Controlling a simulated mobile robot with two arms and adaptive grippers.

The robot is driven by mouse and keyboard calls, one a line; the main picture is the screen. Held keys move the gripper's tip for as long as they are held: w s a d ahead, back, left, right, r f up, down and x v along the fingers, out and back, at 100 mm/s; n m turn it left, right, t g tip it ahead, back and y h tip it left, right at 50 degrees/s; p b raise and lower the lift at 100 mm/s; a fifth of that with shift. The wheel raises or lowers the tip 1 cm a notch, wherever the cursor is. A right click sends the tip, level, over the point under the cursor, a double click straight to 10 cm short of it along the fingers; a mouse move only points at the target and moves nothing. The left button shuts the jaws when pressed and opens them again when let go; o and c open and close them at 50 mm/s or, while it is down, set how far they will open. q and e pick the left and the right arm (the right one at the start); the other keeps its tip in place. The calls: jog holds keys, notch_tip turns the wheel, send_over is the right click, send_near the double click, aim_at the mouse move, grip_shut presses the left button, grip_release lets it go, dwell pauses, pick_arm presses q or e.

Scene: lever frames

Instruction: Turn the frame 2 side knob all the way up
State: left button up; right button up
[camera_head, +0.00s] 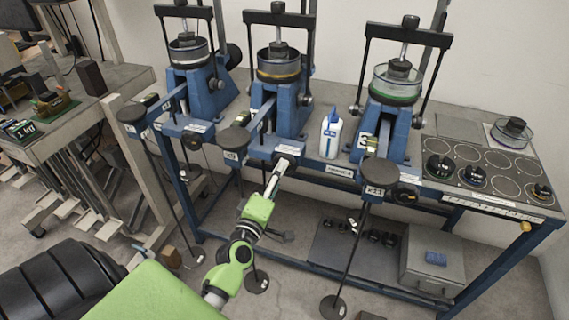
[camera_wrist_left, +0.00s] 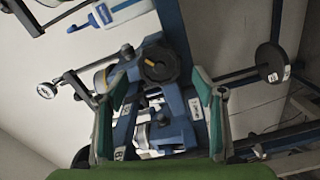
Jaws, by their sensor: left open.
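Frame 2 (camera_head: 291,95) is the middle of three blue lever frames on the bench in the head view. Its side knob, a round black knob (camera_head: 289,159), is low on its front, partly hidden by my left gripper (camera_head: 279,172). Nothing is held. My right gripper is not in view.
Frame 1 (camera_head: 205,90) stands left, frame 3 (camera_head: 394,128) right. A grey box (camera_head: 432,262) stands below.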

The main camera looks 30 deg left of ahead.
pick_arm(q)
jog(key=w+n+p, duration=0.1)
jog(key=w+n, duration=0.1)
jog(key=n, duration=0.1)
jog(key=w+a+n+p, duration=0.1)
jog(key=w+n, duration=0.2)
jog(key=n, duration=0.1)
jog(key=shift+w+a, duration=0.2)
jog(key=shift+w, duration=0.2)
jog(key=c, duration=1.5)
